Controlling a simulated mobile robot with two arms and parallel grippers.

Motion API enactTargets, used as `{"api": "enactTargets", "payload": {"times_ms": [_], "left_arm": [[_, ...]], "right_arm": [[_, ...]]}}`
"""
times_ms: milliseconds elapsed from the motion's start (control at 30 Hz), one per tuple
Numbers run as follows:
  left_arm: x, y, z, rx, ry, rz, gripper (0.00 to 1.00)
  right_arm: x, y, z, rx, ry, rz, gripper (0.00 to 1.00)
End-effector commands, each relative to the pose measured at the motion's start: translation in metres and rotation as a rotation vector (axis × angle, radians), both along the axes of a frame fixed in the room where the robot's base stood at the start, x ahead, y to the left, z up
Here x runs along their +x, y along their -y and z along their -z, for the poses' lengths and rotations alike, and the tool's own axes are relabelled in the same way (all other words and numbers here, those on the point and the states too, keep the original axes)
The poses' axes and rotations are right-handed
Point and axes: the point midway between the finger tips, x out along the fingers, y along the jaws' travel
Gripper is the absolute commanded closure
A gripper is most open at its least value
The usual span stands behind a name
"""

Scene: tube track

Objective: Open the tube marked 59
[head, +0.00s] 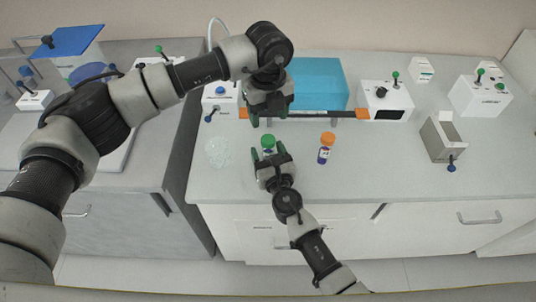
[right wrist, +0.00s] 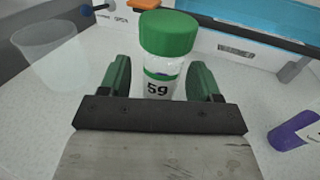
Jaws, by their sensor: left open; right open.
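The tube marked 59 (right wrist: 160,84) stands upright on the bench with its green cap (right wrist: 168,34) on. In the head view its green cap (head: 268,141) shows just beyond my right gripper. My right gripper (head: 267,158) is open, with its green fingers on either side of the tube in the right wrist view (right wrist: 158,82); I cannot tell whether they touch it. My left gripper (head: 268,118) is open and empty, above and behind the green cap in the head view. The lower part of the tube is hidden by my right gripper.
A purple tube with an orange cap (head: 327,140) stands to the right. A clear cup (head: 218,152) is to the left. Behind are a blue box (head: 318,80) and a white device with a dark front (head: 384,100). An open grey bin (head: 440,140) stands farther right.

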Motion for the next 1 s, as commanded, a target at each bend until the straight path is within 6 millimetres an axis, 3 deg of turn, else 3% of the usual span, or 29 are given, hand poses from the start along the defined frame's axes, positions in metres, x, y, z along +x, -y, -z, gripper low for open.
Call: {"api": "enactTargets", "payload": {"times_ms": [167,467,867,1000], "left_arm": [[-0.0002,0.0003,0.0,-0.001,-0.001,0.001,0.42],[-0.0003,0.0003,0.0001,-0.001,-0.001,0.001,0.42],[-0.0003,0.0003,0.0,-0.001,-0.001,0.001,0.42],[-0.0002,0.0003,0.0,-0.001,-0.001,0.003,0.42]], "right_arm": [[0.0113,-0.004,-0.0001,0.001,0.0,-0.001,0.37],[0.0126,-0.0041,-0.0002,0.001,0.0,0.0,0.38],[0.0124,-0.0038,0.0,0.001,0.0,0.0,1.0],[0.0124,-0.0038,0.0,0.001,0.0,0.0,1.0]]}}
